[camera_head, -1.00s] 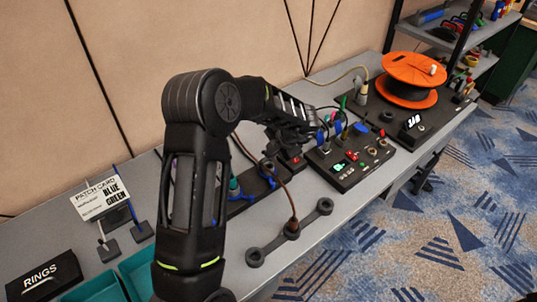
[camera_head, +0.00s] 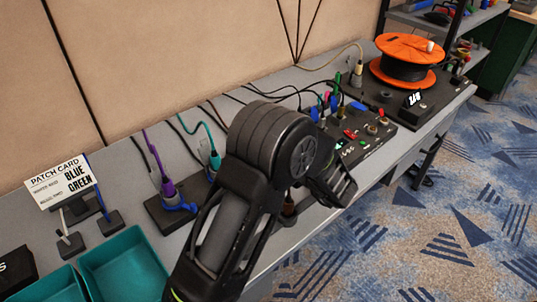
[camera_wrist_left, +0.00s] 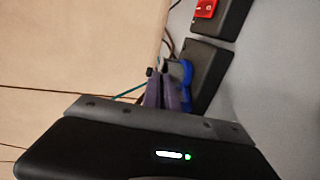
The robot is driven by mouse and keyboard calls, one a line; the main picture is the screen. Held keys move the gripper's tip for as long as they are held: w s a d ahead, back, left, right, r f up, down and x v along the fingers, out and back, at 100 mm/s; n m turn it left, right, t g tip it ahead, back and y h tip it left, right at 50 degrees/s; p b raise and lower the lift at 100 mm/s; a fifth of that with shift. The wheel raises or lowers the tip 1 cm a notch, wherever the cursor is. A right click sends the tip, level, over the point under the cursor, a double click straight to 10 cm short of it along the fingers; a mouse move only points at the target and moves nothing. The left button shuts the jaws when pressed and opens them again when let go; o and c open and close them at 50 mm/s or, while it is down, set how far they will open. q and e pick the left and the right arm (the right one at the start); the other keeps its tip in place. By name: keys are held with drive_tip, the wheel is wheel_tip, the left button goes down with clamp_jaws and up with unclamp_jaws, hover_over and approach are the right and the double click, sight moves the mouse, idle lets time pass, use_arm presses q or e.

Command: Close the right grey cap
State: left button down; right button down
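I cannot clearly make out a grey cap in the current views. A dark strip with round ends stood near the table's front edge in the earlier head view; my arm now covers most of it. A brown plug (camera_head: 289,206) there peeks out beside my arm. My left arm crosses the middle of the head view, with its gripper hidden behind its own links. In the left wrist view the gripper's dark body fills the bottom, close to a black socket block (camera_wrist_left: 210,65) with a blue latch (camera_wrist_left: 187,72). Narrow purplish shapes there may be fingers or a plug. My right gripper is not in view.
A control panel (camera_head: 370,140) and orange reel (camera_head: 405,75) stand to the right. Teal bins (camera_head: 125,262) and a patch card (camera_head: 60,184) are at left.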

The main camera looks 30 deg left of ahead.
use_arm(q)
drive_tip(key=shift+f+y+b, duration=0.3)
drive_tip(key=shift+f, duration=0.05)
drive_tip(key=c, duration=2.1)
unclamp_jaws()
drive_tip(key=o, duration=0.5)
drive_tip(key=shift+c, duration=0.2)
drive_tip(key=shift+v, duration=3.9)
